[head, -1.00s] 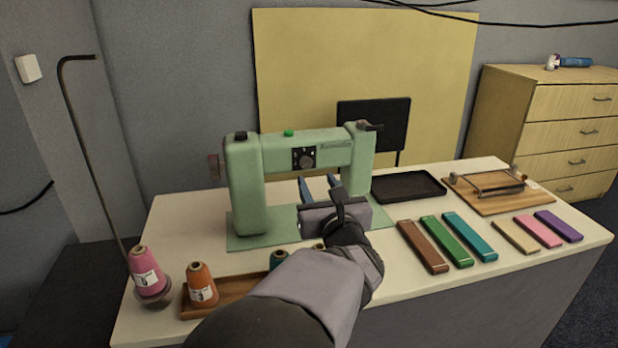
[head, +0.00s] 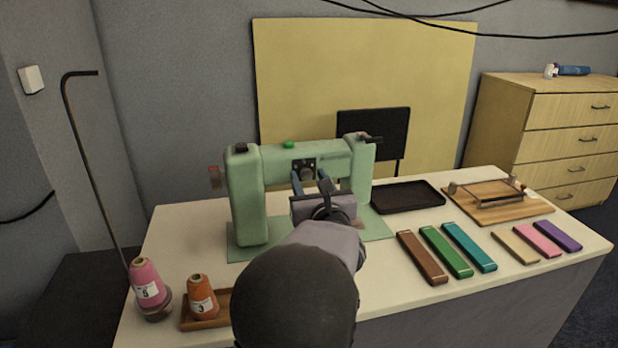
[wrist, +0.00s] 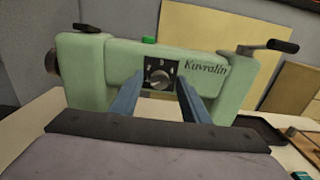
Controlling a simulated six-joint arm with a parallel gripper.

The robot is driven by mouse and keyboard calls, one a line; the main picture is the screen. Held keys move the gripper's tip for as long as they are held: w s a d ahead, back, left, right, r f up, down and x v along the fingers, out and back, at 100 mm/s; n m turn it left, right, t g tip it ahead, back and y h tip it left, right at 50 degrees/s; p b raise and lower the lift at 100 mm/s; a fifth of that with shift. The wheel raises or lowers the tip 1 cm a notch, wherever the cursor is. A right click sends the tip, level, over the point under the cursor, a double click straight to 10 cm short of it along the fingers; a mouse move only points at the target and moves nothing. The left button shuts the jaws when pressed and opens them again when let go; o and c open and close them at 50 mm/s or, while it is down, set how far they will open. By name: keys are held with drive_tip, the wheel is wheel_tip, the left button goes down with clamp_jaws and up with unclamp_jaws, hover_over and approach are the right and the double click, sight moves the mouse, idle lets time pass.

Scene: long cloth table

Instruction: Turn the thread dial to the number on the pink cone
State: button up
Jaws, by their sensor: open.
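The green sewing machine (head: 246,198) stands on the table, and its thread dial (head: 307,173) sits on a dark plate on the upper arm. In the wrist view the round dial (wrist: 160,79) shows between my fingers, with markings too small to read surely. My gripper (head: 310,184) is open in front of the dial, its two blue fingers to either side and below; contact cannot be told. The pink cone (head: 146,278) stands at the front left on a round dark holder; its white label carries a number that looks like 5 or 6.
An orange cone (head: 201,294) labelled 3 stands on a wooden tray (head: 221,300), partly hidden by my arm. Several coloured bars, including a brown one (head: 422,257), lie right of the machine. A black tray (head: 408,197) and a wooden board (head: 497,204) lie behind them.

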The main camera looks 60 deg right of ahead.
drive_tip(key=shift+w+d, duration=0.1)
drive_tip(key=shift+c, duration=0.3)
drive_tip(key=c, duration=1)
drive_tip(key=shift+o, duration=0.2)
